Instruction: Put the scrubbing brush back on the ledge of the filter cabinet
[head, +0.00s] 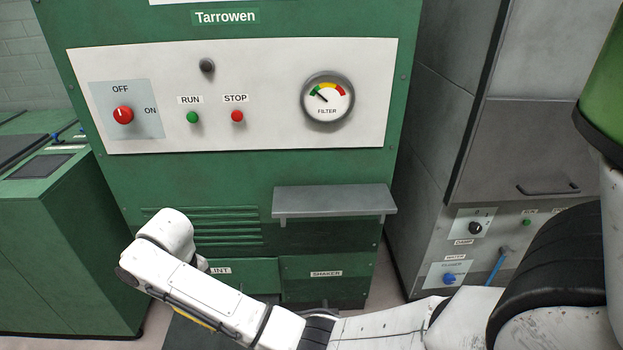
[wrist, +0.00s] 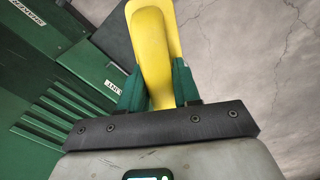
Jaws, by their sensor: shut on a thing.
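My gripper (wrist: 157,86) is shut on the yellow scrubbing brush (wrist: 150,35), its two green fingers on either side of the handle in the wrist view. The brush's bristles do not show. In the head view my gripper and the brush are hidden by my white arm, apart from a thin yellow sliver under the forearm that I cannot identify. The grey ledge (head: 335,199) juts from the front of the green filter cabinet (head: 230,175), below the gauge, and is bare. My wrist is left of the ledge, in front of the vents.
Panels marked LINT and SHAKER (head: 325,274) sit low on the cabinet. A low green unit (head: 65,235) stands at left. A grey machine (head: 540,110) with knobs and a handle stands at right. Cracked concrete floor (wrist: 245,60) shows beside the brush in the wrist view.

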